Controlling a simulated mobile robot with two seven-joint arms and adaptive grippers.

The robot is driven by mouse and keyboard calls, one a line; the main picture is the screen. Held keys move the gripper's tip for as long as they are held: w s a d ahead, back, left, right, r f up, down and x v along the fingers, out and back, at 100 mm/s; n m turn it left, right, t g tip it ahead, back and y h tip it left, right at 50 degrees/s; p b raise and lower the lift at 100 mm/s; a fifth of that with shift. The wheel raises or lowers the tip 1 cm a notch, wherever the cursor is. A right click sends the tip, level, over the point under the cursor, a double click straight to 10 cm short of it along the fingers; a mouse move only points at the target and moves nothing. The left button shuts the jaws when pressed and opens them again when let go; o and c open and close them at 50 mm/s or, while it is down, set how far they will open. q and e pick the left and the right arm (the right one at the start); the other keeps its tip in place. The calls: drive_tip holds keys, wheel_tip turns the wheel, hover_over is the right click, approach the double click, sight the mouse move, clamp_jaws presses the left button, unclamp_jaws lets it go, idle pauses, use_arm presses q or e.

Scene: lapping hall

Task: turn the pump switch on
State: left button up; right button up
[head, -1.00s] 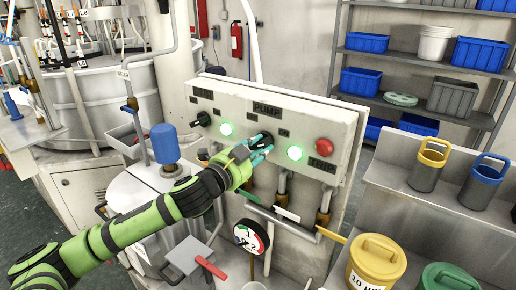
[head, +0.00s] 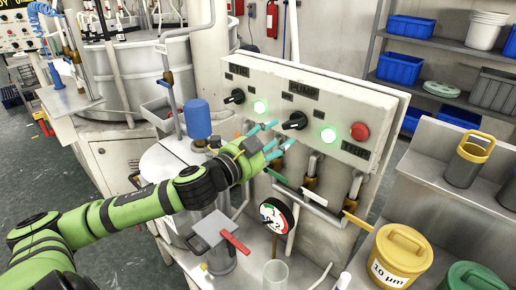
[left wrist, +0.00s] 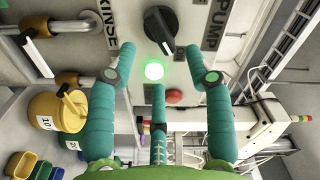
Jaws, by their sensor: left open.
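The pump switch (head: 295,121) is a black rotary knob under the PUMP label on the pale control panel (head: 345,103). Its handle lies slanted. The green lamp (head: 328,135) beside it is lit. In the left wrist view the knob (left wrist: 159,25) shows beyond the fingertips, with the lit lamp (left wrist: 154,70) below it. My left gripper (head: 279,142) is open and empty, its teal fingers spread in front of the panel, just below and left of the knob and apart from it. My right gripper is out of view.
A second black knob (head: 235,96) with a lit green lamp (head: 260,107) is to the left. A red button (head: 360,131) is to the right. Pipes and a gauge (head: 276,215) sit below the panel. A yellow lidded bucket (head: 402,250) stands at the front right.

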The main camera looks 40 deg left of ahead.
use_arm(q)
drive_tip(key=shift+s+a, duration=0.2)
drive_tip(key=shift+s, duration=1.2)
drive_tip(key=shift+s+a, duration=0.2)
drive_tip(key=shift+s, duration=1.15)
drive_tip(key=shift+f, duration=0.1)
